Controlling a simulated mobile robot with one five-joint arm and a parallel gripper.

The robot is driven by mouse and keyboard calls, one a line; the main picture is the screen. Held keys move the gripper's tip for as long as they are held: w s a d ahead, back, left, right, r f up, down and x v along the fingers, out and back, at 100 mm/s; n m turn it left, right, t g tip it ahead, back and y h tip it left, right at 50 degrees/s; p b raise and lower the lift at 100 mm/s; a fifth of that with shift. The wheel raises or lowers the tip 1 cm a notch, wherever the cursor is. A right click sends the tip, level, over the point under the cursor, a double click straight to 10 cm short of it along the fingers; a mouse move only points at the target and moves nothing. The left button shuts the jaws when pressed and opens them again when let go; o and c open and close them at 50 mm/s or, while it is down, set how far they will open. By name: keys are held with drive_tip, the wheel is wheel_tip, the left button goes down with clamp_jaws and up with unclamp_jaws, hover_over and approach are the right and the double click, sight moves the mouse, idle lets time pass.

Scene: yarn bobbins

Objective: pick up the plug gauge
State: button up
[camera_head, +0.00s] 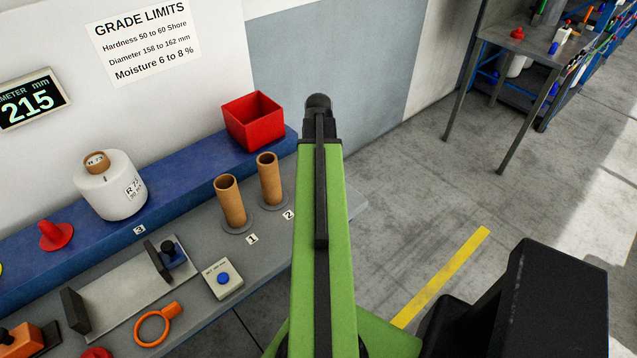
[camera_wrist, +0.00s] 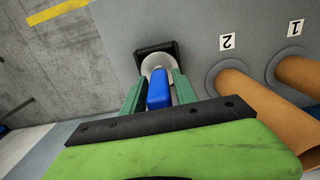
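In the wrist view, the plug gauge shows as a blue handle (camera_wrist: 159,89) over a pale round part (camera_wrist: 157,63), at a black square holder (camera_wrist: 144,54) on the grey bench. My gripper (camera_wrist: 160,78) has two green fingers, one on each side of the blue handle. Narrow gaps seem to show beside the handle, so the fingers look open around it. The lower part of the gauge is hidden by the handle and fingers. In the head view, my green arm hides the gauge and the gripper.
Two brown tubes (camera_head: 230,203) (camera_head: 270,180) stand close by at labels 1 and 2, beside the gripper in the wrist view (camera_wrist: 255,98). A red bin (camera_head: 253,121), white bobbin (camera_head: 111,186), button box (camera_head: 223,278) and orange ring (camera_head: 157,325) lie left.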

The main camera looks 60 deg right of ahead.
clamp_jaws()
drive_tip(key=shift+r, duration=0.15)
